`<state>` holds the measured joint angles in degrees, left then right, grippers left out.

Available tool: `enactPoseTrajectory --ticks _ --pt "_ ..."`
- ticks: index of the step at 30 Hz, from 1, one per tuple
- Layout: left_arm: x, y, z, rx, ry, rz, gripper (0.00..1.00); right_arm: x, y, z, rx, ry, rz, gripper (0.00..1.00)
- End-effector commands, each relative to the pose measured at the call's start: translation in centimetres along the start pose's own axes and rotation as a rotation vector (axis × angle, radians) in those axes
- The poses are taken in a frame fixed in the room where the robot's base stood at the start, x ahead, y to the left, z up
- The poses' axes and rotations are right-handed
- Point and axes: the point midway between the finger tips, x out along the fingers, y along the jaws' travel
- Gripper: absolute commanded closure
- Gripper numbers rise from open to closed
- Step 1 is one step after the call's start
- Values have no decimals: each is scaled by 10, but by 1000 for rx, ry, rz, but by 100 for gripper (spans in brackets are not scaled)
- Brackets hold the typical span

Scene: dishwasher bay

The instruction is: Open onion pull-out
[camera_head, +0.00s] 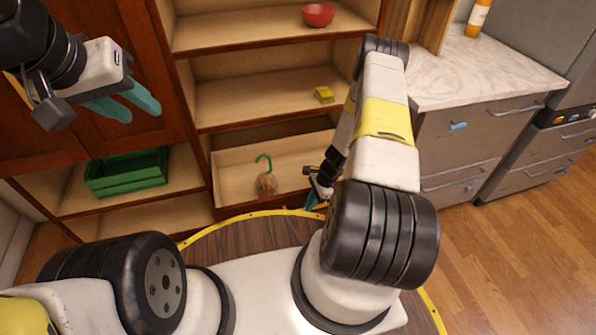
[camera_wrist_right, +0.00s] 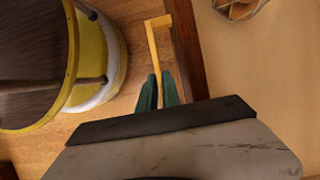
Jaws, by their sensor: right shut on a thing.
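The onion pull-out (camera_head: 235,165) is the low wooden compartment in the middle of the head view. A net of onions (camera_head: 266,184) with a green loop on top sits in it. In the right wrist view, part of the net (camera_wrist_right: 240,8) shows at the top. My right gripper (camera_head: 313,203) is low at the pull-out's front. In the wrist view its teal fingers (camera_wrist_right: 160,90) are shut on a brass handle (camera_wrist_right: 153,45) beside the dark wooden front (camera_wrist_right: 186,45). How far the pull-out extends is unclear. My left gripper (camera_head: 127,103) is raised at the upper left, open and empty.
A green crate (camera_head: 127,173) sits on a low shelf to the left. A yellow sponge (camera_head: 324,94) and a red bowl (camera_head: 318,14) are on shelves above. A marble counter (camera_head: 480,65) with grey drawers stands at right. My yellow-rimmed base is close to the pull-out.

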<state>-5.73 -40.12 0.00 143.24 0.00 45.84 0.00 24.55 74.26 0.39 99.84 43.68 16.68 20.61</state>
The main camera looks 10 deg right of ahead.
Motion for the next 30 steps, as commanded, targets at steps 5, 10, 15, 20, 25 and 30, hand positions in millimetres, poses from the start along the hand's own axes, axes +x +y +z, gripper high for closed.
enactPoseTrajectory --ticks 5,10,15,20,25,30 --pt "0 0 0 0 0 0 64 -1 15 -1 1 1 -1 100" --pt "0 0 0 0 0 0 64 -1 22 -1 0 2 -1 100" --pt "0 0 0 0 0 0 64 -1 25 -1 -1 3 -2 100" --pt "0 0 0 0 0 0 64 -1 25 -1 -1 3 -2 100" --pt "0 0 0 0 0 0 64 0 25 -1 -1 3 -2 88" --pt "0 0 0 0 0 0 64 0 25 -1 0 2 -1 83"
